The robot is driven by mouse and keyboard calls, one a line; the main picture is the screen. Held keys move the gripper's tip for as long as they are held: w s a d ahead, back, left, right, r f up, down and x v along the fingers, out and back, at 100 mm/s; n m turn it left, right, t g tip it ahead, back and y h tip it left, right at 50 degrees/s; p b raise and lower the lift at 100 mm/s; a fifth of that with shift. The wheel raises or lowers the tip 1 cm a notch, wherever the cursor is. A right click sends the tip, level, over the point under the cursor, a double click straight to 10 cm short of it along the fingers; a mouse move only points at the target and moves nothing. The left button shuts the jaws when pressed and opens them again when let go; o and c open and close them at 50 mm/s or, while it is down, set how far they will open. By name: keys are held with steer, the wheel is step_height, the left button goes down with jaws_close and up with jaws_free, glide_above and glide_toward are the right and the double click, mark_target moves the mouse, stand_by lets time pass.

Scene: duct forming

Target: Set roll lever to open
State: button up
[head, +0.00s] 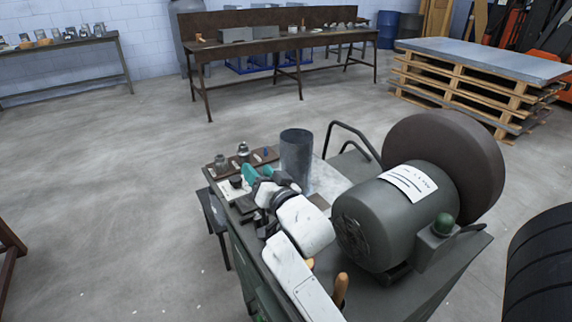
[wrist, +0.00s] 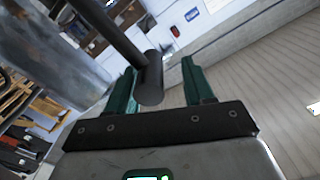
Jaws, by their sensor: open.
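My gripper (head: 258,171) shows its teal fingers at the left end of the machine in the head view, with my white arm behind it. In the wrist view my gripper (wrist: 160,68) is open, with a green finger on each side. A dark rod with a thick round end, apparently the roll lever (wrist: 149,84), comes in from the upper left. Its end appears between the fingers, closer to the left one. I cannot tell whether it touches that finger. I cannot make out the lever in the head view, where my arm and gripper cover that area.
A grey sheet-metal cylinder (head: 296,158) stands upright just right of my gripper. A large motor (head: 395,215) and a dark round drum (head: 450,160) are farther right. A brown tray (head: 228,168) with small jars lies left of the cylinder. The floor to the left is open.

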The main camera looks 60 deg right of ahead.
steer(key=s+a+r+p, duration=0.5)
steer(key=s+r+p, duration=0.1)
steer(key=s+r, duration=0.5)
steer(key=shift+s+a+r, duration=0.2)
steer(key=shift+s, duration=0.75)
